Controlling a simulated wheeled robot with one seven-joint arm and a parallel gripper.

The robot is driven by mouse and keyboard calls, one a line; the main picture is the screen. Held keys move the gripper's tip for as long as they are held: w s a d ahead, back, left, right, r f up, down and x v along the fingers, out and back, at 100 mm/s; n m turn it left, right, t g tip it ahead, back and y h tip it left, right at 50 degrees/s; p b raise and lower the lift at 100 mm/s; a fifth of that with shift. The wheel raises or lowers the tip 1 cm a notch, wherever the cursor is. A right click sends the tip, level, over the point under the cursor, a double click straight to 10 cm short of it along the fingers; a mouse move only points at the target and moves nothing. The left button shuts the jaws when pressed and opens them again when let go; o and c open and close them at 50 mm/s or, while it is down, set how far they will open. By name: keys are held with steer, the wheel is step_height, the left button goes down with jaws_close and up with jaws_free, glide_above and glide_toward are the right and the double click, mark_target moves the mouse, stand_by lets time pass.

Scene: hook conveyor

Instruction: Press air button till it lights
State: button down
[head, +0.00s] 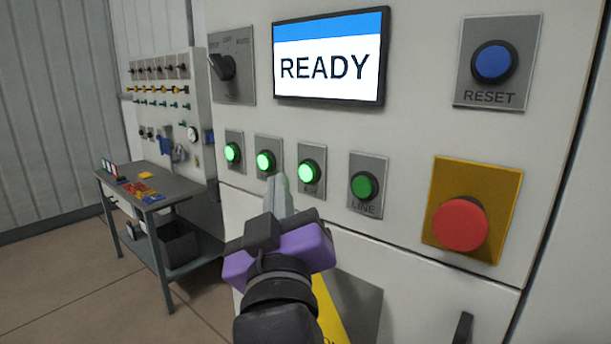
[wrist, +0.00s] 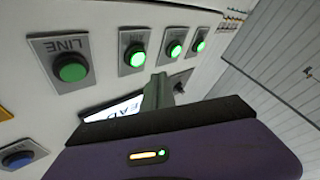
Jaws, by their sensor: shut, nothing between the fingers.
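The air button (head: 309,172) is third from the left in a row of round green buttons on the panel, and it glows bright green. It also glows in the wrist view (wrist: 137,56); its small label there seems to read AIR. In the head view my finger partly hides that label. My gripper (head: 279,184), with a purple body, is shut and empty. Its fingertips point at the panel just left of and below the air button in the head view. They also show in the wrist view (wrist: 158,82), just beside the button. I cannot tell whether they touch the panel.
Two lit buttons (head: 265,161) (head: 233,153) are to the left. The line button (head: 364,185) at right is dark green. A screen (head: 330,62) reads READY. A blue reset button (head: 492,62), red mushroom button (head: 460,224) and selector switch (head: 223,67) surround the row.

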steer(key=shift+s+a, duration=0.7)
steer(key=shift+s, duration=0.25)
